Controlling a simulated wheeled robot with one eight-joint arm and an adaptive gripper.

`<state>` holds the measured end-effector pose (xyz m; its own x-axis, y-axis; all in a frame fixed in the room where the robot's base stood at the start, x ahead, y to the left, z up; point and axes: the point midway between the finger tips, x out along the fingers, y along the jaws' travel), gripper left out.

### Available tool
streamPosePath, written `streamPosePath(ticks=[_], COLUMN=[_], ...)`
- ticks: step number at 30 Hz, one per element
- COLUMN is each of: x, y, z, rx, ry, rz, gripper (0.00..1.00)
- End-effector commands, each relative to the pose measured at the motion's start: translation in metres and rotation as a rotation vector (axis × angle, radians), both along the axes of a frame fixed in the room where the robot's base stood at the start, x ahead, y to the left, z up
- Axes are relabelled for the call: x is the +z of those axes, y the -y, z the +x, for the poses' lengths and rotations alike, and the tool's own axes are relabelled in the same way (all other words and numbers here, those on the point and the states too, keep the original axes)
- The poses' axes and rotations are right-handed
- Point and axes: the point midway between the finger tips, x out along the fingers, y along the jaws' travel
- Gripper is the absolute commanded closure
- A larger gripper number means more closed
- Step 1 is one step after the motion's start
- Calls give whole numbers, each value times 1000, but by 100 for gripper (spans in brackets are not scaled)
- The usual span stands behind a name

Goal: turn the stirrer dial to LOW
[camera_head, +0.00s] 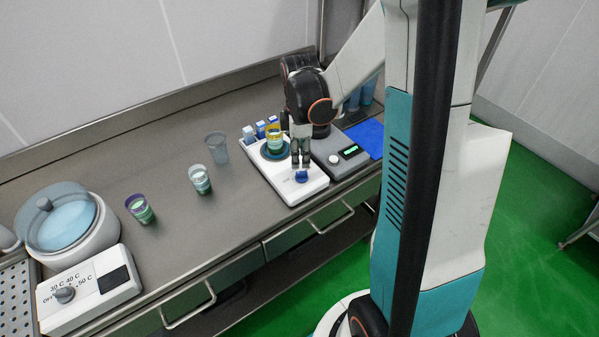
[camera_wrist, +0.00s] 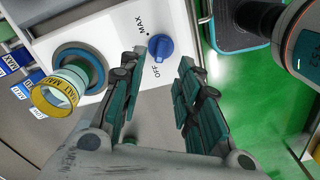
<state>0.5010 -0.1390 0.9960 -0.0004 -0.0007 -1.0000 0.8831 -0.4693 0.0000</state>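The white stirrer (camera_head: 293,191) stands on the steel counter with a blue dial (camera_head: 301,176) on its front part. My gripper (camera_head: 301,163) is above the stirrer, pointing down by the dial. In the wrist view my gripper (camera_wrist: 158,70) is open, its fingers apart with the dial showing beyond the gap; I see no contact. A cup with a yellow band (camera_wrist: 54,92) stands on the stirrer's round blue-rimmed plate (camera_wrist: 94,62).
A grey device with a green display (camera_head: 350,151) stands right of the stirrer. Small blue-and-white blocks (camera_head: 261,129) stand behind it. Cups (camera_head: 200,179) and a clear glass (camera_head: 216,147) are left of it. A round lidded warmer (camera_head: 88,238) is far left. Counter front is clear.

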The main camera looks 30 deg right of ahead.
Motion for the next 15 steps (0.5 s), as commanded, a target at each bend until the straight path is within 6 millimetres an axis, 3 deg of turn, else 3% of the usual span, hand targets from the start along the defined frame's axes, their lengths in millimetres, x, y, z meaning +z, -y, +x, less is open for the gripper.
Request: streamPosePath(ticks=[1,6,15], x=[-13,-41,-64], y=[0,0,0], z=[0,0,0], rx=[0,-1,-1], ry=[0,0,0], rz=[0,0,1], gripper=[69,69,69])
